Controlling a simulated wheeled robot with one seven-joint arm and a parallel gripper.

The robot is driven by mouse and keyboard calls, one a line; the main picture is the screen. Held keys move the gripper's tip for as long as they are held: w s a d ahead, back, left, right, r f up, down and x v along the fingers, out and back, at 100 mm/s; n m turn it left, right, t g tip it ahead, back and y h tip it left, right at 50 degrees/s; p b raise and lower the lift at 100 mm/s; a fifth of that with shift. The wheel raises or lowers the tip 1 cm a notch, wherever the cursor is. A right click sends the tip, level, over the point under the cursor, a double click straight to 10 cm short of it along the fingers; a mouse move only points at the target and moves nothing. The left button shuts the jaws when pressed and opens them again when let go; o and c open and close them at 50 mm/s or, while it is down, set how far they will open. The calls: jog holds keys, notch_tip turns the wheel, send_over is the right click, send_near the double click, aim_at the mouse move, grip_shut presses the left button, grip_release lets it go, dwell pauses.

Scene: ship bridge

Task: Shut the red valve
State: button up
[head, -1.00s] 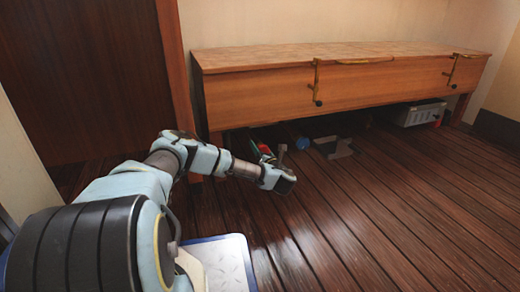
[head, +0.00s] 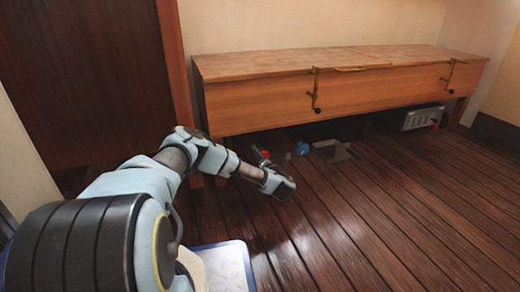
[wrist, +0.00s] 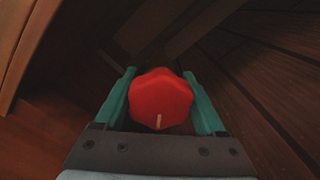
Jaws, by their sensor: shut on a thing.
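The red valve (wrist: 161,97) is a rounded, lobed knob with a small pale mark near its lower edge in the wrist view. My gripper (wrist: 159,76) has its two green fingers on either side of the knob and is shut on it. The pale mark points toward the gripper's palm. What the valve is mounted on is hidden behind the knob. In the head view my gripper (head: 262,158) is low, near the floor by the front of the wooden bench, with a small bit of red at its fingers.
The wooden bench (head: 340,95) with brass latches runs along the back wall. Under it are a grey box (head: 423,118), a grey bracket-like piece (head: 333,151) and a small blue thing (head: 302,148). The plank floor (head: 400,200) in front is clear.

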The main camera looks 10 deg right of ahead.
jog(key=m+p, duration=0.2)
jog(key=m, duration=0.1)
jog(key=m+p, duration=0.3)
jog(key=shift+r+m, duration=0.2)
jog(key=shift+m, duration=0.1)
jog(key=m+p, duration=0.3)
jog(key=m, duration=0.3)
jog(key=shift+f, duration=0.1)
jog(key=m+p, duration=0.1)
jog(key=m, duration=0.6)
jog(key=shift+f+m+p, duration=0.1)
jog(key=shift+m+p, duration=0.2)
jog(key=m, duration=0.6)
jog(key=shift+s+f+b, duration=0.1)
jog(key=shift+b, duration=0.2)
jog(key=shift+m, duration=0.4)
jog(key=o, duration=1.3)
